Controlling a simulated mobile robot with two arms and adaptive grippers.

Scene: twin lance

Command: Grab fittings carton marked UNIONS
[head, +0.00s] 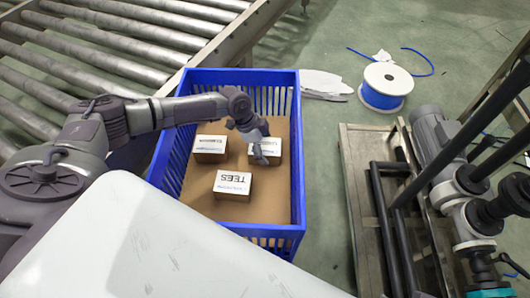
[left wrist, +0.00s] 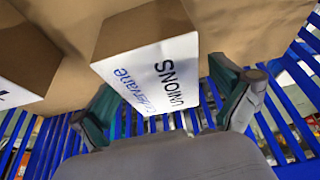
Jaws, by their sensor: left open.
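The UNIONS carton (left wrist: 150,68) is a brown box with a white printed face, seen close up in the left wrist view. In the head view this carton (head: 273,147) stands at the right of the crate floor, partly hidden by my left gripper (head: 261,153). In the left wrist view my left gripper (left wrist: 162,82) is open, with its green-padded fingers apart at either side of the carton's lower part. I cannot tell whether they touch it. My right gripper is out of view.
A blue slatted crate (head: 298,190) surrounds the cartons. The TEES carton (head: 232,184) sits nearer, and another carton (head: 210,148) sits to the left. A roller conveyor (head: 100,60) is at the left, a cable spool (head: 386,86) and pump equipment (head: 432,138) at the right.

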